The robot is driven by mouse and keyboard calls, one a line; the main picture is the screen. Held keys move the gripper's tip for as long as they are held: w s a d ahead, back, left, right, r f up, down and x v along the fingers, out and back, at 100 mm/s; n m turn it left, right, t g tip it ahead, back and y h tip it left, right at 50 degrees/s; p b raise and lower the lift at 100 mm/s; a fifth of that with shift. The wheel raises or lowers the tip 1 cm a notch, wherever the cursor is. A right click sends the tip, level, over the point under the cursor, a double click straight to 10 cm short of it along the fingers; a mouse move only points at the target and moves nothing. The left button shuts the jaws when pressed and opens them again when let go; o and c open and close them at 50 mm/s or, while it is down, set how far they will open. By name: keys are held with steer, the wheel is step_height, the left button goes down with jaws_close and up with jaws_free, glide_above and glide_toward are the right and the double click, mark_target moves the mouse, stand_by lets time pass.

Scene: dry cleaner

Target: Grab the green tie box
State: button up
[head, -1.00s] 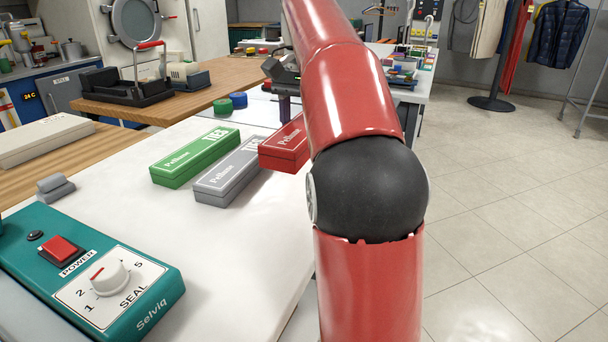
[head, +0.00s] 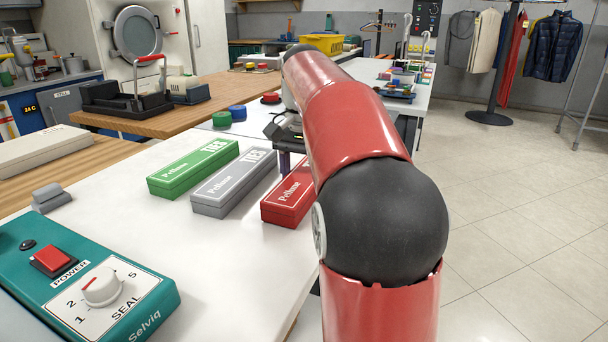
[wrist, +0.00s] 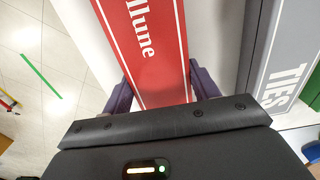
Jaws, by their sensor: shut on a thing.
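The green tie box (head: 194,168) lies on the white tabletop in the head view, left of the grey tie box (head: 232,183). In the head view the red box (head: 290,196) is right of the grey box, partly hidden by my arm. The grey box also shows in the wrist view (wrist: 292,60). I cannot tell whether the red box touches the table.
A teal sealer (head: 85,280) stands at the front left of the white table (head: 225,265). Blue and green round pieces (head: 222,118) sit beyond the boxes. A wooden counter (head: 190,112) holds a black machine. Open tiled floor lies to the right.

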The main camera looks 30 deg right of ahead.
steer(key=o, duration=1)
steer(key=shift+f+b, duration=0.2)
steer(key=shift+b, duration=0.15)
